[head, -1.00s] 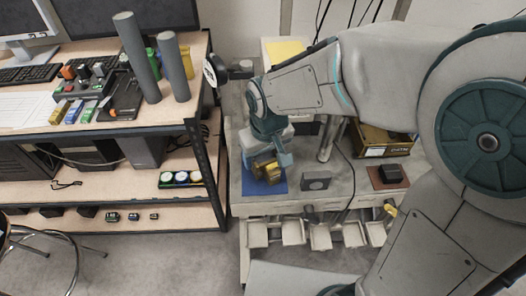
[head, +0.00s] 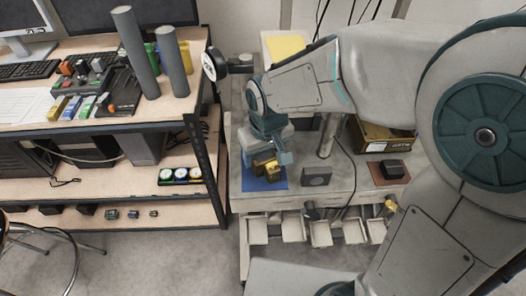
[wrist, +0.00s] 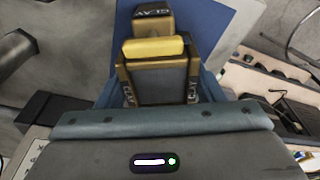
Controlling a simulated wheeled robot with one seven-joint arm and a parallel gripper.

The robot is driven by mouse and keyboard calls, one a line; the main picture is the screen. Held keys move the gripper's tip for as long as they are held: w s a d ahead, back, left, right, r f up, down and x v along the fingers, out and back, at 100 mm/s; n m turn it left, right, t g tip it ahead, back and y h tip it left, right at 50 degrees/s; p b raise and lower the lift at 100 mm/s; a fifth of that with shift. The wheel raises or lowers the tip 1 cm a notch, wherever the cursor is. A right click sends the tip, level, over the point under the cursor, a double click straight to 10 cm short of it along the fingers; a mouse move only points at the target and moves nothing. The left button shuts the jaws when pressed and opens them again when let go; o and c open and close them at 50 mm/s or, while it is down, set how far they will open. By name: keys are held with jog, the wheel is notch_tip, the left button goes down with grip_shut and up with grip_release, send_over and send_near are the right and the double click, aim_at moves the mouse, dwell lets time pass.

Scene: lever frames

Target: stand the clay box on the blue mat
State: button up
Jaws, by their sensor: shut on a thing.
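The clay box (wrist: 150,84) is brown-gold with dark panels and CLAY lettering, and has a yellow band across it. It also shows in the head view (head: 264,168). My gripper (head: 270,157) is shut on it from above. The blue mat (head: 276,184) lies on the grey table, under the box in the head view; in the wrist view blue (wrist: 208,22) shows behind and beside the box. I cannot tell whether the box's underside touches the mat. The far side of the box and part of the mat are hidden by my gripper and the box.
Further right, a black block (head: 392,167) sits on a brown mat (head: 381,181). An open carton (head: 385,137) and a metal post are behind. Shelves (head: 110,183) stand left.

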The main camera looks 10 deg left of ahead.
jog(key=shift+s+f+b, duration=0.1)
jog(key=shift+f+b, duration=0.2)
jog(key=shift+f, duration=0.1)
jog(key=shift+s+d+f, duration=0.1)
jog(key=shift+f, duration=0.25)
grip_shut()
jog(key=o, duration=1.7)
grip_release()
jog(key=shift+o, duration=0.4)
jog(key=shift+d, duration=0.15)
jog(key=shift+a, duration=0.2)
